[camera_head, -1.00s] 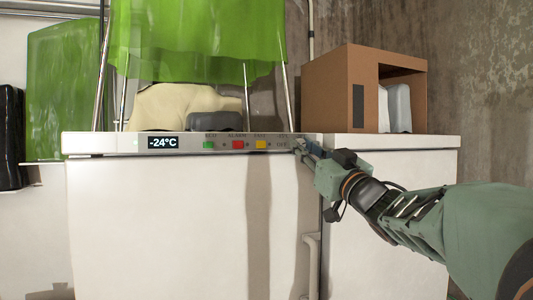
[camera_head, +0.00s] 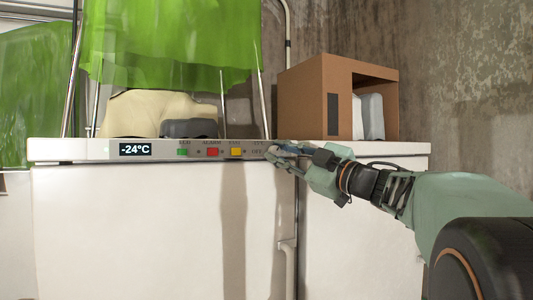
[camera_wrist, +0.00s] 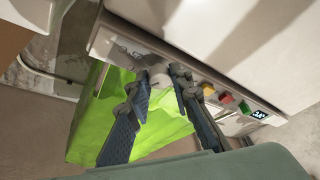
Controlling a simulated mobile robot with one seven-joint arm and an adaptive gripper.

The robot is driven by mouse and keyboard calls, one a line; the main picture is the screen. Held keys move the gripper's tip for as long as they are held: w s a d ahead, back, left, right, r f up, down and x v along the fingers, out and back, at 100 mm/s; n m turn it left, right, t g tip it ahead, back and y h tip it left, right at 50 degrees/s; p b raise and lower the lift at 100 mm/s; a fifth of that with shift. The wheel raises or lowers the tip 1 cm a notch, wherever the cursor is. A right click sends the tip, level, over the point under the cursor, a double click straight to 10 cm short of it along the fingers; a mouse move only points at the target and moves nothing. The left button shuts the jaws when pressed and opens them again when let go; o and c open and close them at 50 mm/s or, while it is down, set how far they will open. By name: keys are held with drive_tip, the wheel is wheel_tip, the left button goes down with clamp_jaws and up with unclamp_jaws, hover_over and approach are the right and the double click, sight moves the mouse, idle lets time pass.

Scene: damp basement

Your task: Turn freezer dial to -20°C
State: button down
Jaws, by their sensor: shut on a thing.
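The white freezer (camera_head: 130,230) has a control strip along its top front edge. Its display (camera_head: 135,149) reads -24°C. My gripper (camera_head: 276,152) is at the right end of this strip, beside the "OFF" mark, and its fingers cover the dial in the head view. In the wrist view the pale round dial (camera_wrist: 160,76) sits between the fingertips of my gripper (camera_wrist: 163,72), which is shut on it. The dial's pointer mark is not readable.
Green, red (camera_head: 213,152) and yellow (camera_head: 236,152) buttons lie left of my gripper on the strip. A cardboard box (camera_head: 305,100) stands on the adjoining white unit at right. A green sheet (camera_head: 170,40) hangs above the freezer.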

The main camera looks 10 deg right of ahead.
idle(0.4)
drive_tip(key=c, duration=1.7)
unclamp_jaws()
drive_tip(key=shift+c, duration=0.2)
drive_tip(key=v, duration=1.2)
drive_tip(key=shift+r, duration=0.1)
